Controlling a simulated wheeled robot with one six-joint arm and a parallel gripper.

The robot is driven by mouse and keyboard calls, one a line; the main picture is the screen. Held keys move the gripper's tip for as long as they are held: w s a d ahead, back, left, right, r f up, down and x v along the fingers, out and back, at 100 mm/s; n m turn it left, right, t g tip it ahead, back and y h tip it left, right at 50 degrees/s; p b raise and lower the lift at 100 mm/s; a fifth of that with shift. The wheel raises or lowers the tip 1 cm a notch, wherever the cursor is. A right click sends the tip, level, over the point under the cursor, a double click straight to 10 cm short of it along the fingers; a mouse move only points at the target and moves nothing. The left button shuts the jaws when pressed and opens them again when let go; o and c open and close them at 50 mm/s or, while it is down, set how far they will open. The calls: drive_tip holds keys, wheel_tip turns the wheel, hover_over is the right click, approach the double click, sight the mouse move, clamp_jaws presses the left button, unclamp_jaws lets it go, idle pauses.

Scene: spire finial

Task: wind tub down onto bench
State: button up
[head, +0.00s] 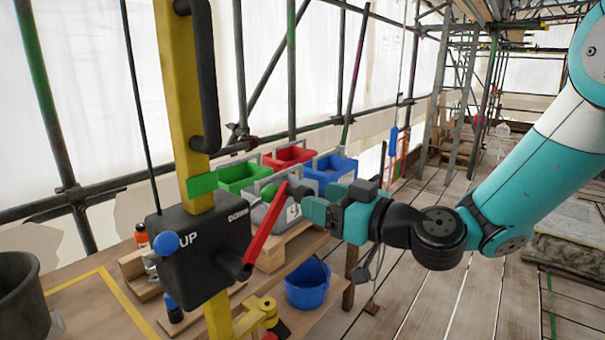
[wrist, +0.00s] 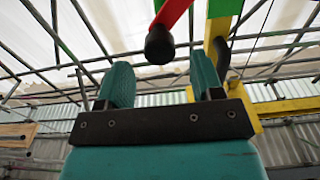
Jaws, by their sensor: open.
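A black winch box (head: 200,250) marked UP and DOWN sits on a yellow post (head: 180,100). Its red crank arm (head: 262,232) slants up and to the right from the hub. The crank's black knob (wrist: 160,45) shows in the wrist view just beyond my fingertips. My gripper (head: 303,205) is open and empty beside the crank's upper end; its teal fingers (wrist: 160,75) are apart. A dark grey tub (head: 20,305) is cut off at the left edge, by the wooden bench (head: 95,310) with a yellow outline. I cannot tell whether it hangs or rests.
Green (head: 238,175), red (head: 287,157) and blue (head: 330,170) bins stand behind the crank. A blue bucket (head: 307,285) and small bottles (head: 141,236) are near the winch. Scaffold poles line the back. The plank floor (head: 430,305) at right is mostly clear.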

sight(302, 193)
drive_tip(key=p+x, duration=0.2)
drive_tip(key=x, duration=0.3)
clamp_jaws()
drive_tip(key=shift+f, duration=0.1)
